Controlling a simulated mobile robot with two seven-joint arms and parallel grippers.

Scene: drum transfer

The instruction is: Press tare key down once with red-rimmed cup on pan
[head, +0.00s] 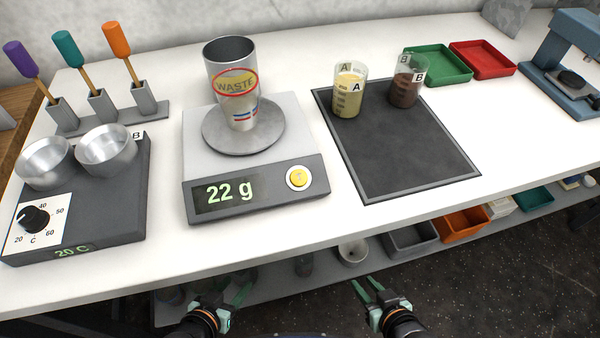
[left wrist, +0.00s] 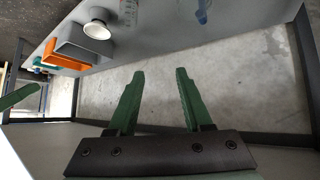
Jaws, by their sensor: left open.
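A clear cup with a red rim (head: 241,115) stands upright on the round grey pan (head: 215,135) of the scale. The scale's display (head: 229,192) reads 22 g. The yellow round tare key (head: 299,178) is on the front panel, right of the display, and nothing touches it. My left gripper (head: 236,280) is open and empty, below the table's front edge and short of the scale. Its open fingers also show in the left wrist view (left wrist: 160,75), with only floor between them. My right gripper (head: 362,281) is open and empty, also before the table edge, right of the left one.
A metal WASTE container (head: 229,50) stands behind the cup. A hot plate (head: 125,195) with two metal bowls is at left. A dark mat (head: 400,155) with beakers A (head: 348,100) and B (head: 406,88) lies at right. A shelf with bins (head: 462,221) is below.

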